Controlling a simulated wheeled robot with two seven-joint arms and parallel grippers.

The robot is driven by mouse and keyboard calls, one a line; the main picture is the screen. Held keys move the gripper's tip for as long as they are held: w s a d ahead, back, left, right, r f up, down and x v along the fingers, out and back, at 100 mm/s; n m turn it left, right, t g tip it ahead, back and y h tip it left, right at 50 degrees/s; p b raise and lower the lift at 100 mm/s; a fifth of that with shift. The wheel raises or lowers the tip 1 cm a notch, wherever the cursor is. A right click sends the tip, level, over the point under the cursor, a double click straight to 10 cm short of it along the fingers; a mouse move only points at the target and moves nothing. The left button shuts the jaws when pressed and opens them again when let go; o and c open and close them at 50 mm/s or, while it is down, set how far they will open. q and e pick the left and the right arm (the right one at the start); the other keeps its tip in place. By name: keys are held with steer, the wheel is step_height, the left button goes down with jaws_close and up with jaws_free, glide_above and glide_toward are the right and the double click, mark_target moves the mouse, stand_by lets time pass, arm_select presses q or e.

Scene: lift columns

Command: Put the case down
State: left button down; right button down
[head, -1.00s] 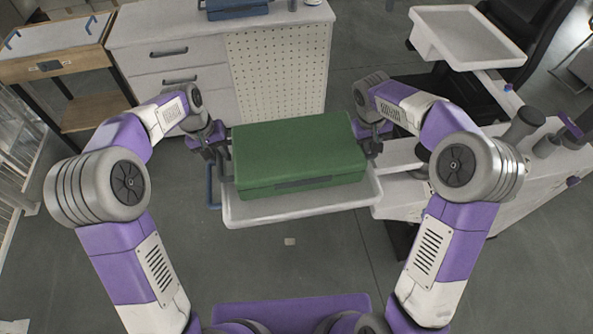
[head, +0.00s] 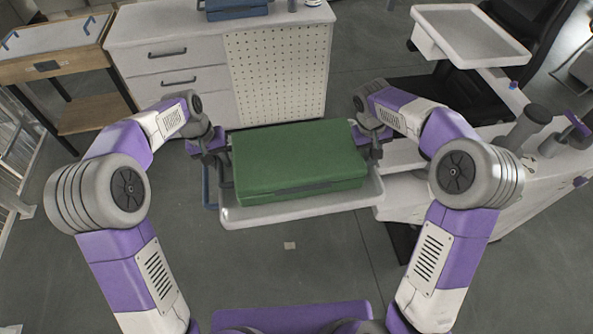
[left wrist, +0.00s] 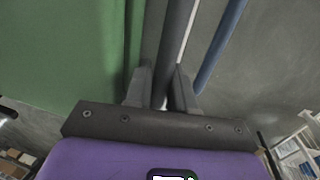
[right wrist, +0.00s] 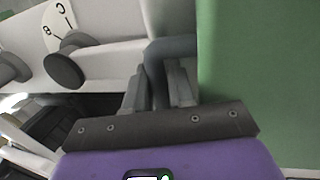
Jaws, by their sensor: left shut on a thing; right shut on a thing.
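The green case (head: 298,160) is level, lid shut, between my two grippers over the white tray (head: 300,214). I cannot tell whether its underside touches the tray. My left gripper (head: 225,154) is at the case's left side; the left wrist view shows its fingers (left wrist: 163,88) shut around a grey bar-like handle (left wrist: 174,45) beside the green wall. My right gripper (head: 371,150) is at the right side; the right wrist view shows its fingers (right wrist: 160,88) shut on a grey handle (right wrist: 170,48). The tray's floor is mostly hidden under the case.
A blue handle (head: 209,187) sticks out at the tray's left end. A white drawer cabinet (head: 180,68) with a pegboard front stands behind. A white cart (head: 520,190) and a raised white tray (head: 470,34) are at the right. The floor in front is mostly clear.

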arm_select(q)
steer(key=c, duration=1)
jaws_free()
steer(key=shift+a, duration=0.1)
steer(key=shift+c, duration=0.2)
arm_select(e)
steer(key=c, duration=1)
jaws_free()
steer(key=shift+s+d, duration=0.1)
steer(key=shift+c, duration=0.2)
arm_select(q)
steer(key=shift+o, duration=0.4)
arm_select(e)
steer(key=shift+o, duration=0.4)
arm_select(q)
steer(key=shift+d+r, duration=0.1)
steer(key=shift+d, duration=0.1)
arm_select(e)
steer(key=shift+a, duration=0.2)
